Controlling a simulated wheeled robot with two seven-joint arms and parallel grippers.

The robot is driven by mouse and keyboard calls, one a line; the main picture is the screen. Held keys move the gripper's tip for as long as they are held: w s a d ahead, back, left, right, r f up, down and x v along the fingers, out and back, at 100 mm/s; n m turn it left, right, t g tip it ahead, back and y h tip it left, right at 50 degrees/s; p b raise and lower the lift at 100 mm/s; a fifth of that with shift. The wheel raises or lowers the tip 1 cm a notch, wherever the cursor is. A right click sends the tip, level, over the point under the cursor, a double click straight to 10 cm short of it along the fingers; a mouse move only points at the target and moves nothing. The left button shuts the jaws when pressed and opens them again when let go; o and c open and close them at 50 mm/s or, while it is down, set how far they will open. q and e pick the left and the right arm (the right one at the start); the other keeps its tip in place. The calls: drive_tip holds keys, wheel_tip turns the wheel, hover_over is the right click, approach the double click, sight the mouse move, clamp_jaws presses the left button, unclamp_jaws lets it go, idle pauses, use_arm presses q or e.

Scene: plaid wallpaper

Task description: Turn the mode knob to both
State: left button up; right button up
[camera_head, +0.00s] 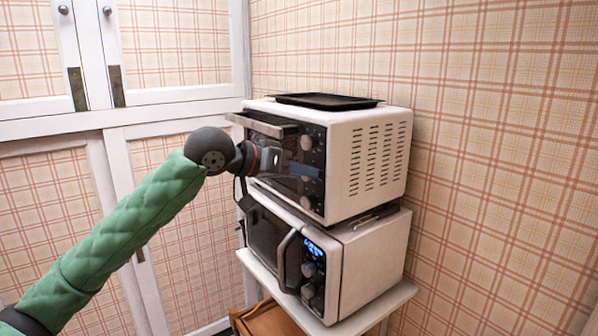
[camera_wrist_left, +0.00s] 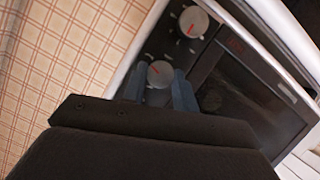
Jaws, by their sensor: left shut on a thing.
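The white toaster oven (camera_head: 365,165) with a dark front sits on top of a microwave. Its top knob (camera_head: 306,142) and bottom knob (camera_head: 306,202) show in the head view; the middle of its panel is covered by my left gripper (camera_head: 308,171). In the left wrist view, the two blue-grey fingers of my left gripper (camera_wrist_left: 158,88) are around a round silver knob (camera_wrist_left: 160,73) with a red pointer mark, shut on it. Another silver knob (camera_wrist_left: 193,22) with a red mark is beside it, free. The panel's lettering is too small to read.
A black tray (camera_head: 328,101) lies on the oven. The microwave (camera_head: 370,255), with a lit blue display, stands below on a white table (camera_head: 400,294). White cabinet doors (camera_head: 118,112) are at left. The space in front of the oven holds only my left arm.

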use_arm(q)
drive_tip(key=shift+s+d+f+m+t+y+b, duration=0.15)
drive_tip(key=shift+m+t+y+b, duration=0.45)
drive_tip(key=shift+m+t, duration=0.85)
drive_tip(key=shift+s+d+f+m+t+y+b, duration=0.1)
drive_tip(key=shift+m+t+y+b, duration=0.5)
drive_tip(key=shift+m, duration=1.55)
drive_tip(key=shift+s+d+f+m+t+y+b, duration=0.15)
drive_tip(key=shift+m+t+y+b, duration=0.35)
drive_tip(key=shift+m+t, duration=1)
use_arm(e)
wheel_tip(320, 180, up, 8)
drive_tip(key=w+a, duration=0.1)
drive_tip(key=a, duration=0.1)
drive_tip(key=shift+w+g, duration=0.15)
drive_tip(key=shift+g, duration=0.15)
use_arm(q)
drive_tip(key=shift+a+m+g, duration=0.1)
drive_tip(key=shift+m+g, duration=0.2)
drive_tip(key=shift+g, duration=0.05)
use_arm(e)
drive_tip(key=shift+a, duration=0.1)
use_arm(q)
drive_tip(key=o, duration=1)
drive_tip(key=shift+r, duration=0.1)
drive_tip(key=shift+c, duration=0.2)
drive_tip(key=shift+a, duration=0.1)
